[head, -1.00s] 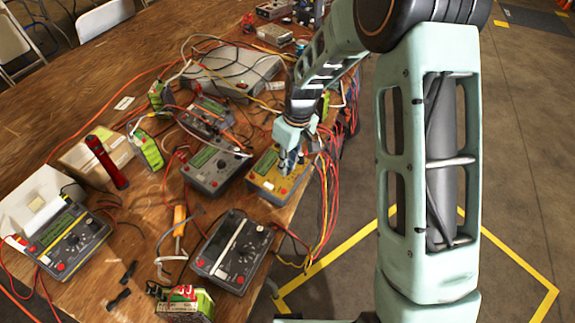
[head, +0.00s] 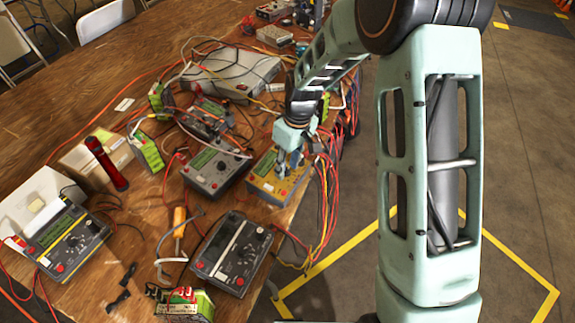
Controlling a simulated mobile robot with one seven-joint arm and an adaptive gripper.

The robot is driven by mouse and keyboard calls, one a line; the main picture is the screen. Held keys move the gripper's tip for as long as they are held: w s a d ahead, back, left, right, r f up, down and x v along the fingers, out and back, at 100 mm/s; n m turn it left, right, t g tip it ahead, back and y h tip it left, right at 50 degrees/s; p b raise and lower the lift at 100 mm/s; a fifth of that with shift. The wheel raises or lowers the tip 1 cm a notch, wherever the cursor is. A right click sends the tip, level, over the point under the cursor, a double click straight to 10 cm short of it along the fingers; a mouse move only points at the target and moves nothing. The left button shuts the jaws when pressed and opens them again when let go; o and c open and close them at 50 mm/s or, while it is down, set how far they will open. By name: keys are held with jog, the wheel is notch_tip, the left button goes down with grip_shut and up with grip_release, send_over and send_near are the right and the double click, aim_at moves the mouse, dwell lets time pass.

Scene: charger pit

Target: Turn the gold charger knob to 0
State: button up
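The gold charger (head: 264,188) sits near the right edge of the wooden table in the head view. Its face shows a greenish display, and red buttons lie near its front side. My gripper (head: 289,166) points down over the gold charger's face, at its right half. The fingers cover the place where the knob would be, so the knob and its setting are hidden. The fingers are small and dark here. I cannot tell whether they are open, or touching or holding the knob.
Grey chargers stand to the left (head: 213,172) and in front (head: 232,252) of the gold one. Red and yellow cables (head: 325,215) hang over the table's right edge. A red flashlight (head: 106,163) and an orange-handled screwdriver (head: 179,220) are further left. Bare floor lies right.

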aim_at(293, 176)
notch_tip(293, 176, up, 12)
jog(key=d, duration=0.1)
jog(key=shift+s+d, duration=0.25)
jog(key=shift+s, duration=0.1)
jog(key=shift+w, duration=0.1)
dwell(0.3)
